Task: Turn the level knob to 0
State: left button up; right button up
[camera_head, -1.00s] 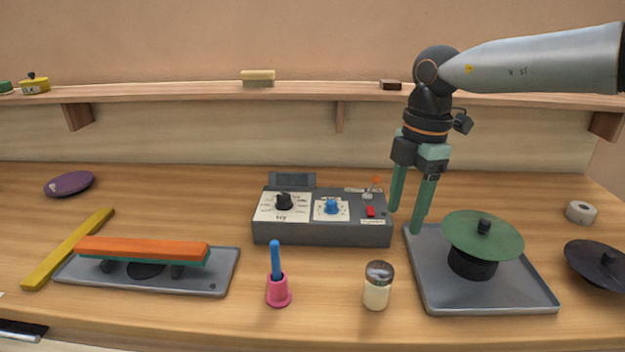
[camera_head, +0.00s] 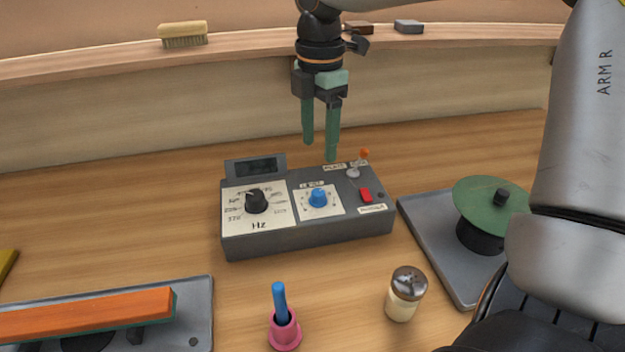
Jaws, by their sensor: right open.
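The grey control box (camera_head: 308,230) stands on the bench in the middle of the head view. A blue knob (camera_head: 318,197) sits on a white dial plate marked with a label too small to read surely; it looks like the level knob. A larger black knob (camera_head: 257,202) sits to its left on a plate marked Hz. My right gripper (camera_head: 319,150) points down above the back of the box, its two green fingers apart and empty. It is above and behind the blue knob, not touching it. My left gripper is not in view.
A red switch (camera_head: 366,195) and an orange-tipped lever (camera_head: 364,154) are on the box's right side. A salt shaker (camera_head: 405,294) and a pink cup with a blue stick (camera_head: 284,328) stand in front. A tray (camera_head: 433,243) with a green disc (camera_head: 490,210) is at right.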

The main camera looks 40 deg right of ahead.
aim_at(318, 191)
notch_tip(318, 191, down, 11)
jog(key=shift+r, duration=0.2)
grip_shut()
dwell(0.6)
